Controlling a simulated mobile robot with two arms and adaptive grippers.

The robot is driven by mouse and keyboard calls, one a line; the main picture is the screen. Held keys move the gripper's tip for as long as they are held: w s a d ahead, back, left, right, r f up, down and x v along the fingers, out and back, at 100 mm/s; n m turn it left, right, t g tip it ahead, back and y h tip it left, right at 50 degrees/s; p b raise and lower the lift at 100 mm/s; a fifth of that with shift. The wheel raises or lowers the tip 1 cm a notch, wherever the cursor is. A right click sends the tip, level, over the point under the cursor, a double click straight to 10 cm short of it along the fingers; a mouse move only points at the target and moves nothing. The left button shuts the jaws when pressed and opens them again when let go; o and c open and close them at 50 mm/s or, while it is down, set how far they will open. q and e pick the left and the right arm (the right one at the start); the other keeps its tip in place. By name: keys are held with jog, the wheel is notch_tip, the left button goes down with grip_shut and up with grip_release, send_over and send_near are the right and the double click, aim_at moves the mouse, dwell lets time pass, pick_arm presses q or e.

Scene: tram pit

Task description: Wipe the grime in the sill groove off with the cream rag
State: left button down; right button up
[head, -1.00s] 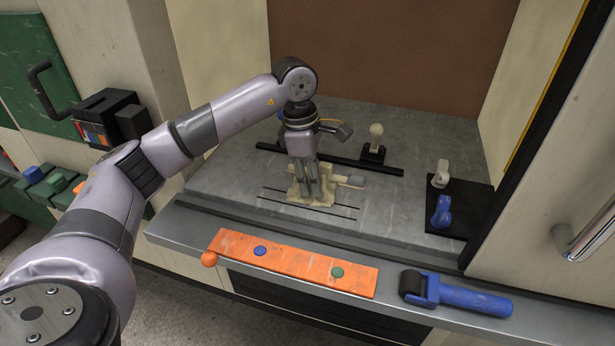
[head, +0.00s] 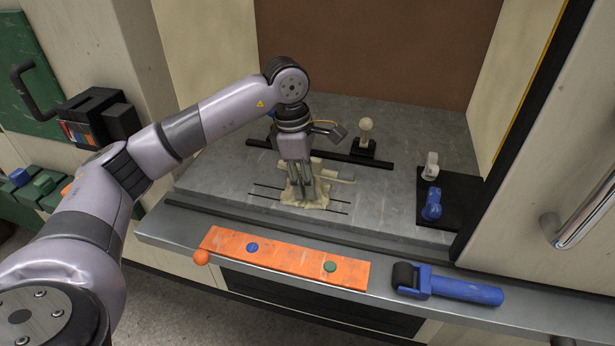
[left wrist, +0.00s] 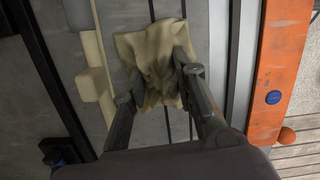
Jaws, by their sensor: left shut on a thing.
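My left gripper (head: 302,192) points down and is shut on the cream rag (head: 316,198), which is bunched between its fingers. The rag lies spread on the grey slab, over the middle of two thin dark lines (head: 340,212) cut in the surface. In the left wrist view the rag (left wrist: 150,40) hangs crumpled between the two fingertips (left wrist: 158,78) and covers part of those lines. A wider dark groove (head: 195,208) runs along the slab's front edge, apart from the rag. I cannot make out grime; the rag hides what is beneath it. My right gripper is not in view.
A cream bar-shaped piece (head: 335,174) lies just behind the rag. A black rail (head: 375,161) and a knobbed post (head: 366,135) stand farther back. An orange strip (head: 290,261) and a blue-handled roller (head: 455,289) lie on the front ledge. A black plate (head: 455,200) is at right.

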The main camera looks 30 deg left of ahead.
aim_at(320, 178)
pick_arm(q)
jog(key=shift+s+d+b, duration=0.1)
jog(key=shift+s+d, duration=0.1)
jog(key=shift+s, duration=0.55)
jog(key=shift+s+d+b, duration=0.15)
jog(key=shift+s, duration=0.6)
jog(key=shift+s+d+b, duration=0.1)
jog(key=shift+s+d, duration=0.1)
jog(key=shift+s, duration=0.55)
jog(key=shift+w+d, duration=0.15)
jog(key=shift+d, duration=0.45)
jog(key=shift+w+d, duration=0.15)
jog(key=shift+d, duration=0.55)
jog(key=shift+w+a, duration=0.2)
jog(key=shift+w, duration=0.6)
jog(key=shift+w+a, duration=0.2)
jog(key=shift+w, duration=0.6)
jog(key=shift+w+a, duration=0.2)
jog(key=shift+w, duration=0.55)
jog(key=shift+w+a, duration=0.15)
jog(key=shift+w, duration=0.6)
jog(key=shift+r, duration=0.1)
